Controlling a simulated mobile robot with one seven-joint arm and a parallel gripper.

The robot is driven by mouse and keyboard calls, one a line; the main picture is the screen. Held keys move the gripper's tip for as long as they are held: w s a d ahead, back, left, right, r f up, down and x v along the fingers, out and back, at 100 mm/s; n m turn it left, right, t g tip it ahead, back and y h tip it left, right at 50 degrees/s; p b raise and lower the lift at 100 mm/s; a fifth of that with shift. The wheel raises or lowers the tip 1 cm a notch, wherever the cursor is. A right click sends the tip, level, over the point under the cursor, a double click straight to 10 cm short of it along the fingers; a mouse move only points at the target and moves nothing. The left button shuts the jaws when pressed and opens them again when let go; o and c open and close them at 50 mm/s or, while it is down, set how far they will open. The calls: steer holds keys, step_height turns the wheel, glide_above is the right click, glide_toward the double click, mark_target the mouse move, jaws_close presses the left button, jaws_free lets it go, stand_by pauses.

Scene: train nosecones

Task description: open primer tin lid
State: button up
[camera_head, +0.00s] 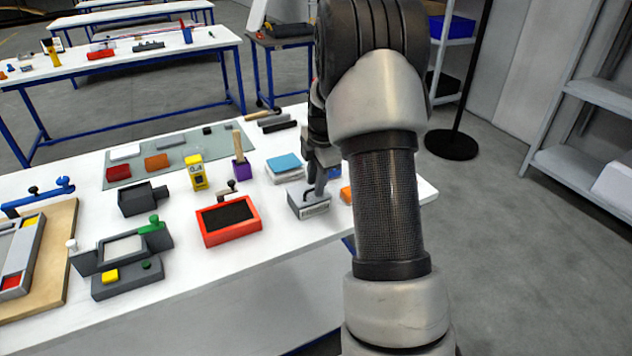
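A small grey box-shaped container (309,208) with a pale label on its front stands near the table's right front edge; it may be the primer tin, but I cannot read the label. My gripper (318,188) points down at the top of this container, at its right part. The fingers are small and partly hidden by my own arm, so I cannot tell whether they touch the lid or are open or shut. The lid looks closed, as far as it shows.
A red tray with dark filling (229,218) stands left of the container. A blue-topped stack (284,166) is behind it, and an orange item (346,194) is close on its right. A purple holder (241,169) and yellow bottle (197,172) stand further left.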

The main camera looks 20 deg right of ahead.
steer(key=shift+c, duration=0.4)
jaws_close()
stand_by(1.1)
